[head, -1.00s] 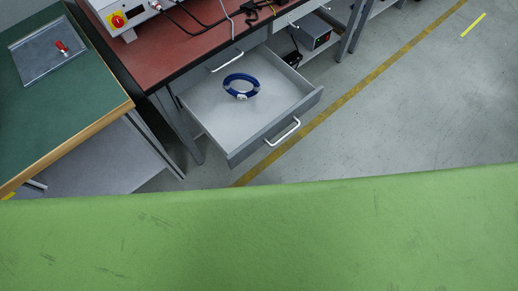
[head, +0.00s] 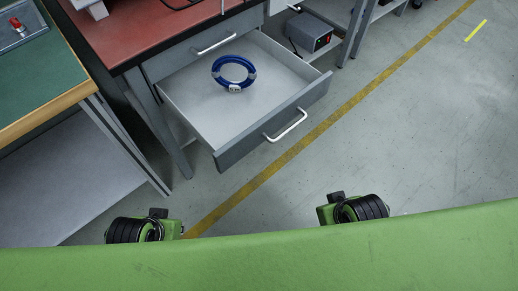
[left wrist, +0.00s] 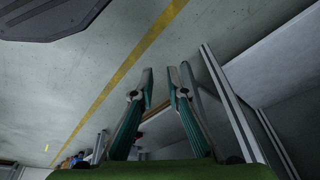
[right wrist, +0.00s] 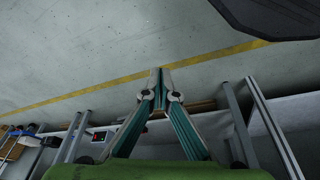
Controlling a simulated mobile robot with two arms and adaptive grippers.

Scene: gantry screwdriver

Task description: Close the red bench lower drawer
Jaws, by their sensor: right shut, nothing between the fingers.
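The red bench (head: 140,32) stands at the upper left in the head view. Its lower drawer (head: 185,103) is pulled far out, and its front with a white handle (head: 287,126) faces the lower right. A blue ring-shaped strap (head: 234,74) lies inside it. My left gripper (left wrist: 160,72) is open and empty in the left wrist view. My right gripper (right wrist: 160,72) is shut with its fingertips together and nothing between them. In the head view only parts of my arms show at the bottom, apart from the drawer; the fingers are hidden.
A drawer with its own handle (head: 214,43) above the open one is closed. A green-topped bench (head: 40,85) stands at the left. A grey box with a red switch (head: 309,33) sits on a shelf. The floor (head: 420,130) right of the drawer is clear, crossed by a yellow line.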

